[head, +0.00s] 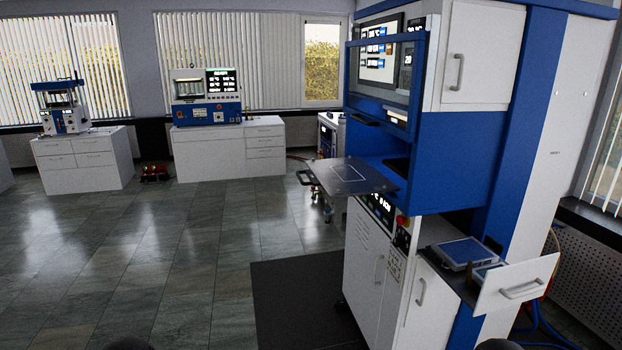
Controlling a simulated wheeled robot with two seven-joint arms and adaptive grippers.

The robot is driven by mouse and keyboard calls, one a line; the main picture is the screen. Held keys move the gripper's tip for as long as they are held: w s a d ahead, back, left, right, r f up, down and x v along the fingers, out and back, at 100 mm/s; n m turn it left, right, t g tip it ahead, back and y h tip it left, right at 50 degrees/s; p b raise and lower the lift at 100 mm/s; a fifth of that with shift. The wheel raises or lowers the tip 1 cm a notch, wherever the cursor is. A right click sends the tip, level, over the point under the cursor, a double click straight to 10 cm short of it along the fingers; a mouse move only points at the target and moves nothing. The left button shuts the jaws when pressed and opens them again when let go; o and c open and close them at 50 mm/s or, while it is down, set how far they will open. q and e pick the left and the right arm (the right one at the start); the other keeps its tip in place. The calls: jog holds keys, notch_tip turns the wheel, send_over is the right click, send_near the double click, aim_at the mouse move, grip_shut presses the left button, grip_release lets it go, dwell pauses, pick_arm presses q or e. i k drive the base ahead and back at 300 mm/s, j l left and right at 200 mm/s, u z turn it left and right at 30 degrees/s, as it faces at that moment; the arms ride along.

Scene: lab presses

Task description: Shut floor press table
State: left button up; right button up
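The floor press (385,255) is a tall blue and white cabinet right of the middle in the head view. Its press table (352,180), a flat grey plate with a pale rectangle marked on it, sticks out to the left from the opening in the press front. A dark bar handle (307,181) is at the plate's outer left end. The inside of the opening is mostly hidden by the press's side. Neither gripper shows; only dark rounded shapes, perhaps parts of my arms, touch the bottom edge.
A dark mat (290,305) lies before the press. Benchtop presses stand on white cabinets (228,150) at the back.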

aim_at(354, 176)
jog(key=j+z, duration=0.3)
jog(key=i+j+z, duration=0.4)
jog(key=i, duration=0.15)
jog(key=i+j+z, duration=0.4)
jog(key=i+l, duration=0.05)
jog(key=i, duration=0.05)
